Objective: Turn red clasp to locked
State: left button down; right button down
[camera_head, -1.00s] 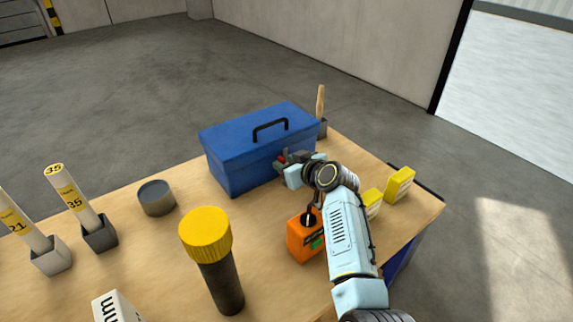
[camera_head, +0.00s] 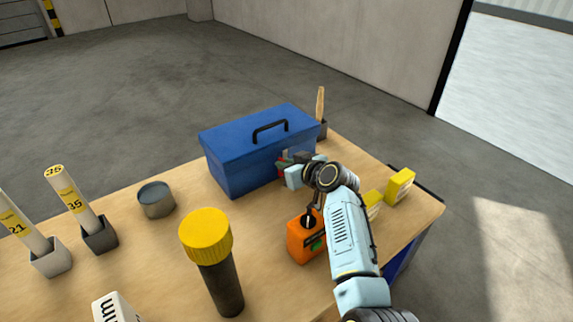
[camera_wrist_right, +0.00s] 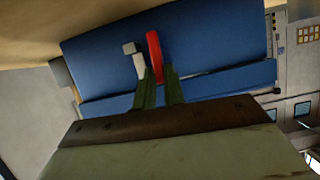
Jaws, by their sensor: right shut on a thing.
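The blue toolbox (camera_head: 232,140) stands closed at the far side of the workbench, its black handle (camera_head: 270,131) up. The red clasp (camera_wrist_right: 154,52) is a narrow red piece on the toolbox front, beside a pale bracket (camera_wrist_right: 134,58) in the right wrist view. My right gripper (camera_head: 283,165) is at the toolbox front. In the right wrist view its fingers (camera_wrist_right: 158,88) are shut on the red clasp, and the tips hide part of it. Only a bit of red shows in the head view. My left gripper is not in view.
An orange box (camera_head: 302,242) sits beneath my right arm, with yellow blocks (camera_head: 400,184) to its right. A yellow-capped black cylinder (camera_head: 222,280), a grey cup (camera_head: 156,199) and labelled tubes (camera_head: 70,197) stand nearer and left. A wooden handle (camera_head: 320,103) rises behind the toolbox.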

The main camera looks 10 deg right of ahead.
jog(key=shift+w+d+f+m+g+y, duration=0.15)
jog(key=shift+d+m+g+y, duration=0.2)
jog(key=shift+m+y, duration=0.35)
jog(key=shift+w+d+f+m+y+b, duration=0.15)
jog(key=shift+m+y+b, duration=0.25)
jog(key=shift+m, duration=0.3)
jog(key=shift+d+r+m+y+b, duration=0.1)
jog(key=shift+m+y+b, duration=0.25)
jog(key=shift+m, duration=0.35)
jog(key=c, duration=1.5)
grip_release()
jog(key=p+v, duration=0.1)
jog(key=v, duration=1.2)
jog(key=shift+d, duration=0.2)
jog(key=shift+c, duration=0.2)
